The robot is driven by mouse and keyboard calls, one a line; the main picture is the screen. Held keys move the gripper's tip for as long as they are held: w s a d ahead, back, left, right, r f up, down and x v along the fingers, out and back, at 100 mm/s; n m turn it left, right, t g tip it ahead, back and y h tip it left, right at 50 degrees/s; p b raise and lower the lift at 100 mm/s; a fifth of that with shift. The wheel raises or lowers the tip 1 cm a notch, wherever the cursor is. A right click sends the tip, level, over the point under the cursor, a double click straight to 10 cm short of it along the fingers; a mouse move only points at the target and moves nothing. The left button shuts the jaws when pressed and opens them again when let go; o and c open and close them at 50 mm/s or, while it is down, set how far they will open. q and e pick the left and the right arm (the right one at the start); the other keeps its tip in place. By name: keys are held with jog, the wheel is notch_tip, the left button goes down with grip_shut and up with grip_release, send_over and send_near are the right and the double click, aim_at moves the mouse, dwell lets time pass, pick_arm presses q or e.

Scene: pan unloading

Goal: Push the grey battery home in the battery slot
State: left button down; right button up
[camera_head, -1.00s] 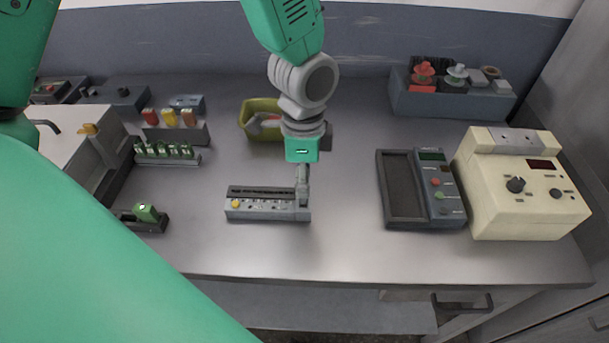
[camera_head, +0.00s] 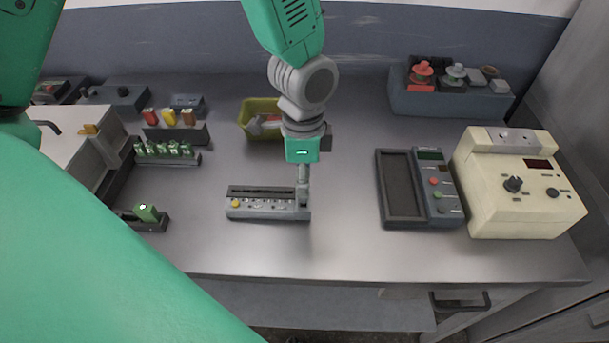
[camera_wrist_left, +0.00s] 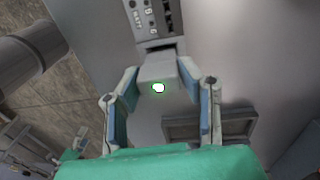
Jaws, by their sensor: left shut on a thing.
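The grey device with the battery slot (camera_head: 265,209) lies on the bench in the middle of the head view, with a yellow button at its left end. My left gripper (camera_head: 303,193) points down at its right end. In the left wrist view, the left gripper (camera_wrist_left: 160,98) has its two blue-padded fingers closed on the grey battery (camera_wrist_left: 157,70). The battery's far end meets the dark opening of the battery slot (camera_wrist_left: 160,51); how deep it sits I cannot tell. In the head view the battery is hardly distinguishable from the fingertips. My right gripper is not in view.
A handheld meter (camera_head: 447,195) and a cream box with knobs (camera_head: 480,215) stand to the right. A yellow-green bin (camera_head: 248,128) is behind the device. A rack of green parts (camera_head: 165,160) and a green block (camera_head: 146,213) stand left. The bench in front is clear.

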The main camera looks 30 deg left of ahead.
pick_arm(q)
jog(key=shift+f+b, duration=0.9)
jog(key=shift+f, duration=1.05)
dwell(1.0)
jog(key=c, duration=1)
grip_release()
jog(key=shift+r, duration=0.1)
jog(key=shift+w+r, duration=0.1)
jog(key=shift+r, duration=0.15)
jog(key=r, duration=1)
jog(key=shift+w+a+r, duration=0.15)
jog(key=shift+w+r, duration=0.05)
jog(key=shift+w, duration=0.05)
jog(key=shift+r, duration=0.45)
